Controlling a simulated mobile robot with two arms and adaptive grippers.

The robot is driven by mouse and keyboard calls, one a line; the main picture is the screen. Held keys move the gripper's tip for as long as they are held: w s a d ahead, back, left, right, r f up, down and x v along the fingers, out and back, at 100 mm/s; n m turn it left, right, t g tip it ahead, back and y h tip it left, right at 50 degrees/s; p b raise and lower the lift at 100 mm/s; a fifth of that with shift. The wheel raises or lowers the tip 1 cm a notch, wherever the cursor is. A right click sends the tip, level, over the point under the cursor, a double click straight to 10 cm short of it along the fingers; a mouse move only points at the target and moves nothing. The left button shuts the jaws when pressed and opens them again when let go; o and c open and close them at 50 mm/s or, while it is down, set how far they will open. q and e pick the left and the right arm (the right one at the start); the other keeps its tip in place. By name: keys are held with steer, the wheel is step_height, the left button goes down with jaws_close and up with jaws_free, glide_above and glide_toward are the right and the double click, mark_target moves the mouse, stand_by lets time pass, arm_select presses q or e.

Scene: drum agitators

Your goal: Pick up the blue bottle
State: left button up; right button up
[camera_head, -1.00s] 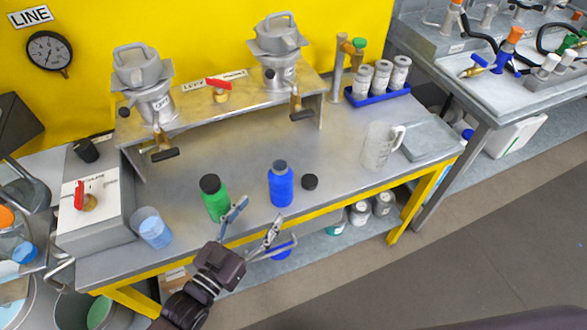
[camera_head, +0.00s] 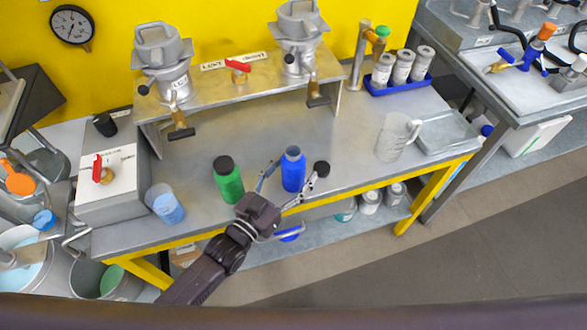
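The blue bottle (camera_head: 293,172) stands upright and uncapped near the front edge of the steel bench (camera_head: 345,160). A black cap (camera_head: 321,169) lies just to its right. My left gripper (camera_head: 291,176) reaches in from the lower left with its fingers spread. One finger is on the left of the bottle and the other is at its lower right. I cannot tell whether either finger touches it. My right gripper is not in view.
A green bottle (camera_head: 228,180) with a black cap stands close to the left of my gripper. A beaker with blue liquid (camera_head: 165,204) is farther left. A clear jug (camera_head: 397,137) stands to the right. Valve handles (camera_head: 181,133) hang from the raised shelf behind.

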arm_select(q)
steer(key=c, duration=1.3)
steer(key=shift+r, duration=0.1)
steer(key=shift+c, duration=1)
steer(key=shift+r, duration=0.2)
